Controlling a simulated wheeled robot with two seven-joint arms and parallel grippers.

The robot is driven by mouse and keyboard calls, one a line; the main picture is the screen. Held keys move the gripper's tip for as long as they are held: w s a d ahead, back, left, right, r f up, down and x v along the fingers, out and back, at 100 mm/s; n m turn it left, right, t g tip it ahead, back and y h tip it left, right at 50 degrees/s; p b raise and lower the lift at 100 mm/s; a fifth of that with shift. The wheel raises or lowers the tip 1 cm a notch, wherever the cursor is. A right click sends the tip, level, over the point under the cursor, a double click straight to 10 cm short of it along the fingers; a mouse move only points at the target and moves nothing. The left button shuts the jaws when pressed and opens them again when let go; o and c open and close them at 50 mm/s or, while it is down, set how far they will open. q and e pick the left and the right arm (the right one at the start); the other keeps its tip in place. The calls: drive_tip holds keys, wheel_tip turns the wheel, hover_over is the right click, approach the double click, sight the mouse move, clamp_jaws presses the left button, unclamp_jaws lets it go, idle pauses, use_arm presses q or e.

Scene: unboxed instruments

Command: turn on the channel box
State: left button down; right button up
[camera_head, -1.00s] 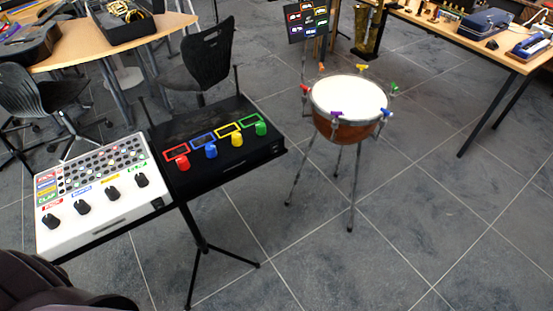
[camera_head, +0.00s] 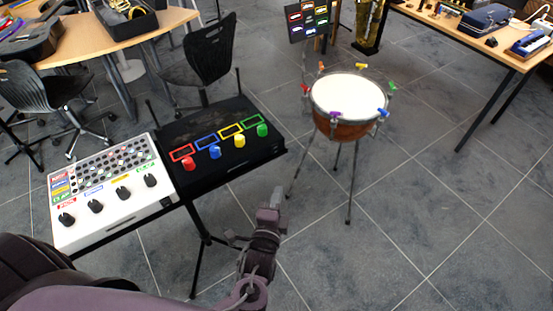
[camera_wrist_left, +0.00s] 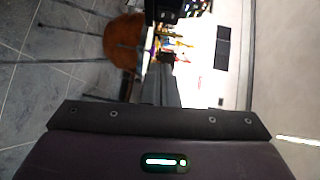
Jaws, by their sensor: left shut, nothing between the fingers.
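A black box (camera_head: 176,137) with red, blue, yellow and green knobs, each below a matching coloured frame, rests on a black stand. A white box (camera_head: 133,200) with black knobs and a grid of small buttons sits to its left. Neither box shows a readable name, so I cannot tell which is the channel box. My left gripper (camera_head: 275,196) is shut and empty, in front of the black box's right part and apart from it. In the left wrist view the gripper (camera_wrist_left: 160,84) points away from both boxes. My right gripper is not in view.
A drum (camera_head: 345,125) on thin legs stands right of the boxes. Black chairs (camera_head: 208,55) and a wooden table (camera_head: 165,22) are behind; another table (camera_head: 500,50) is at the back right. The floor at the front right is clear.

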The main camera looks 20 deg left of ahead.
use_arm(q)
drive_tip(key=p, duration=0.1)
approach(279, 151)
drive_tip(key=w+d, duration=0.3)
drive_tip(key=w+a, duration=0.2)
drive_tip(key=a+p, duration=0.1)
drive_tip(key=shift+w+a+f, duration=0.25)
drive_tip(key=shift+w+a, duration=0.1)
drive_tip(key=shift+w, duration=0.05)
